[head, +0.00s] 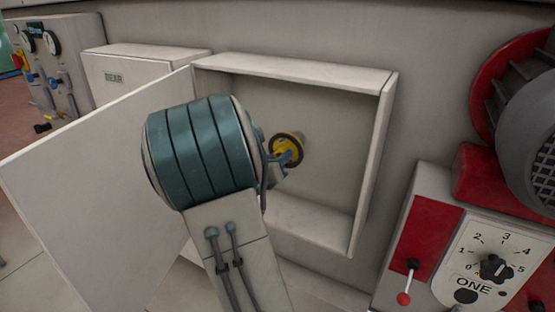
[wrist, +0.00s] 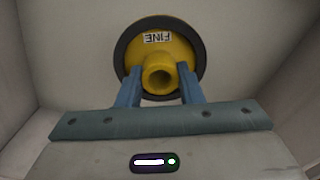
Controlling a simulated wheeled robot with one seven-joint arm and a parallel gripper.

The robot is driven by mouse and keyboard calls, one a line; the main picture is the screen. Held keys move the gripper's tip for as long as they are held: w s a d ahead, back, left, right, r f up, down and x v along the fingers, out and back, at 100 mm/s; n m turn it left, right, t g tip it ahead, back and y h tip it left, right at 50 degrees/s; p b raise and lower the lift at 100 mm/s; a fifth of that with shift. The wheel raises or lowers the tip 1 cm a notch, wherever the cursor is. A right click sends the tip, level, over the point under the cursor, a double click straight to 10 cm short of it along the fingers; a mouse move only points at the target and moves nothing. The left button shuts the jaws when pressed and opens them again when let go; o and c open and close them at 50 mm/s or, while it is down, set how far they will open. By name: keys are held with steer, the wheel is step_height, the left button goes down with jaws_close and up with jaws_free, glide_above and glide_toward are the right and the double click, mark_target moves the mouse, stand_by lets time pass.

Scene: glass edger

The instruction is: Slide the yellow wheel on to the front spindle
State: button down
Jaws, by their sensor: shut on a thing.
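The yellow wheel (wrist: 182,48) has a dark rim, a hollow hub and a label reading FINE, upside down in the wrist view. My gripper (wrist: 160,85) has its two blue fingers shut on the wheel's hub. In the head view the yellow wheel (head: 290,145) is inside the open white box (head: 384,150), in front of its back wall, and my gripper (head: 285,160) is partly hidden by my arm. The front spindle does not show; the wheel covers the middle of the box. I cannot tell whether the wheel is on it.
The box door (head: 80,190) hangs open at the left. A closed box marked REAR (head: 130,80) stands beyond it. At the right are a control panel with a dial (head: 495,268) and a red-tipped lever (head: 408,285), below a grey motor (head: 525,125). The box walls surround my gripper closely.

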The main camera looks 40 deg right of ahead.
mark_target(289, 147)
steer(key=shift+b+x, duration=0.95)
steer(key=shift+x, duration=2.45)
steer(key=c, duration=0.9)
jaws_free()
steer(key=shift+a, duration=0.1)
steer(key=shift+s+a, duration=0.1)
steer(key=shift+a, duration=0.15)
steer(key=b+v, duration=0.1)
steer(key=v, duration=1.2)
steer(key=shift+b, duration=0.35)
steer(key=shift+s, duration=0.1)
